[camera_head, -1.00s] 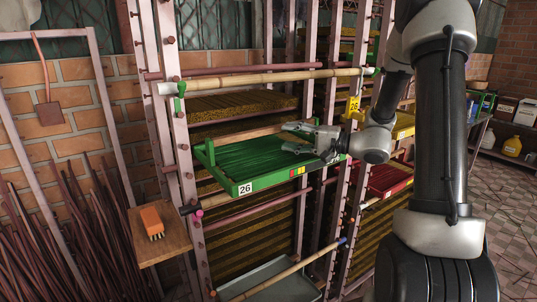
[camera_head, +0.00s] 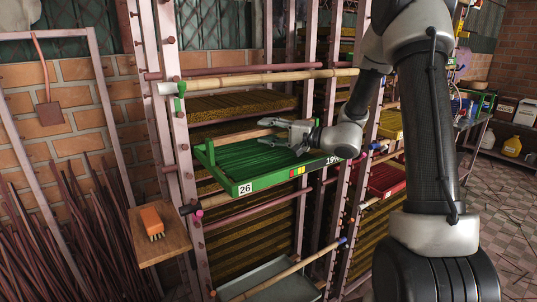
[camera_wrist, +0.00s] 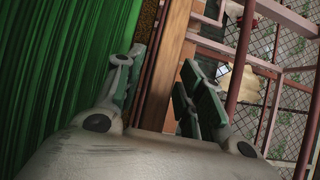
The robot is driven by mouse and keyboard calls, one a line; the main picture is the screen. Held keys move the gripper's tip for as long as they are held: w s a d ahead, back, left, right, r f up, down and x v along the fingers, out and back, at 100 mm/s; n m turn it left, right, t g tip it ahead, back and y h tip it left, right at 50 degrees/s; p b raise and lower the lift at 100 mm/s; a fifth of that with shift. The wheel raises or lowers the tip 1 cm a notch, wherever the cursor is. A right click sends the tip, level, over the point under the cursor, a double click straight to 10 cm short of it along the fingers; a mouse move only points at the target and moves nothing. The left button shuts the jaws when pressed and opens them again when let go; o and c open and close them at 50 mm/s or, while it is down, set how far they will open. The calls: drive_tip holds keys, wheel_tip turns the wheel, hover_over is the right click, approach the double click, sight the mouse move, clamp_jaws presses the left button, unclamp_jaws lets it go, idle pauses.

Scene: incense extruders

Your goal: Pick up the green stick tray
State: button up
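The green stick tray (camera_head: 244,186) sits in the rack, full of green sticks and sticking out at the front. It has a "26" label and coloured squares on its front edge. A wooden bar (camera_head: 238,138) runs along its back side. My gripper (camera_head: 278,133) is open above the tray's back right part, near this bar. In the wrist view, the two fingers (camera_wrist: 158,82) are apart, with the wooden bar (camera_wrist: 168,65) showing between them. The green sticks (camera_wrist: 60,75) lie left of the fingers. I cannot tell whether a finger touches the bar.
A bamboo pole (camera_head: 260,80) crosses the rack above the tray. Rack posts (camera_head: 176,130) stand at its sides. A brown stick tray (camera_head: 240,106) lies behind and above, a red tray (camera_head: 385,180) to the right.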

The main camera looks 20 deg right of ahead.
sight(271, 152)
clamp_jaws()
drive_tip(key=shift+r, duration=0.1)
drive_tip(key=shift+r, duration=0.6)
drive_tip(key=s+d+r, duration=0.1)
drive_tip(key=s+d, duration=0.1)
drive_tip(key=s, duration=0.6)
drive_tip(key=s+d+r, duration=0.1)
drive_tip(key=s+d, duration=0.2)
drive_tip(key=s, duration=0.6)
drive_tip(key=shift+d, duration=0.3)
